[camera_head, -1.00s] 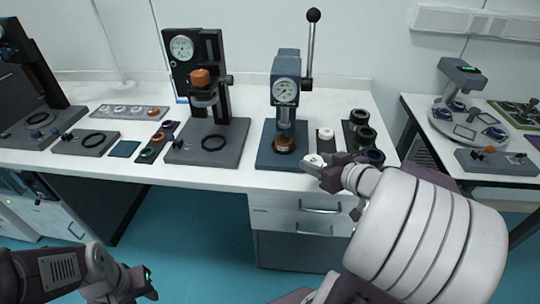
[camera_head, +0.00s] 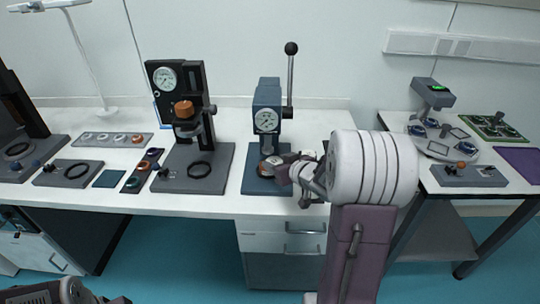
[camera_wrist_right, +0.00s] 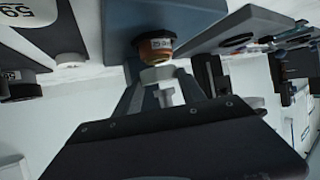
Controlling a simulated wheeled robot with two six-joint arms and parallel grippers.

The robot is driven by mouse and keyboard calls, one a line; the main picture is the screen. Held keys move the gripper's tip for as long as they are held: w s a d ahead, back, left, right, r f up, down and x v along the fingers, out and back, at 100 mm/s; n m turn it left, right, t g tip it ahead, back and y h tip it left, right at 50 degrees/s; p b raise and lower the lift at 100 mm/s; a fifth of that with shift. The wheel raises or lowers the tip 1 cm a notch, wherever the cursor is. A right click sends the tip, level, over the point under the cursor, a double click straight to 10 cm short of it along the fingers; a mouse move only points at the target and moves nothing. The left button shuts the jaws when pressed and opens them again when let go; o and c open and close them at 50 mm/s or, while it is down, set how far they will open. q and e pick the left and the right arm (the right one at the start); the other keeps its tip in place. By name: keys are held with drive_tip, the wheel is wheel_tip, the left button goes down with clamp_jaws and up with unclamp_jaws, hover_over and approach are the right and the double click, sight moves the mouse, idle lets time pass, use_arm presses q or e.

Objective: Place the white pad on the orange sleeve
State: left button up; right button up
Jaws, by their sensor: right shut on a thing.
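The orange sleeve (camera_wrist_right: 155,46) sits at the base of the blue lever press (camera_head: 266,122); in the wrist view it is a short ring with a dark top and a small label. My right gripper (camera_head: 277,169) is at the front of the press, low over its base. It is shut on the white pad (camera_wrist_right: 158,73), a pale disc with a stem between the fingers. In the wrist view the pad is right beside the sleeve; I cannot tell whether they touch. The gripper mostly hides pad and sleeve in the head view. Only part of my left arm shows, at the lower left.
A black press (camera_head: 190,130) with an orange knob stands left of the blue one. A tray of rings (camera_head: 112,139) and a dark strip with small parts (camera_head: 142,172) lie farther left. My right arm covers the bench right of the blue press.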

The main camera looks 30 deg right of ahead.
sight(270, 159)
drive_tip(key=shift+w, duration=0.75)
drive_tip(key=w, duration=0.3)
drive_tip(key=shift+f+b, duration=0.55)
drive_tip(key=shift+f, duration=0.3)
drive_tip(key=shift+r, duration=0.1)
drive_tip(key=shift+s, duration=0.1)
drive_tip(key=shift+f, duration=0.25)
drive_tip(key=o, duration=1.3)
drive_tip(key=shift+o, duration=0.2)
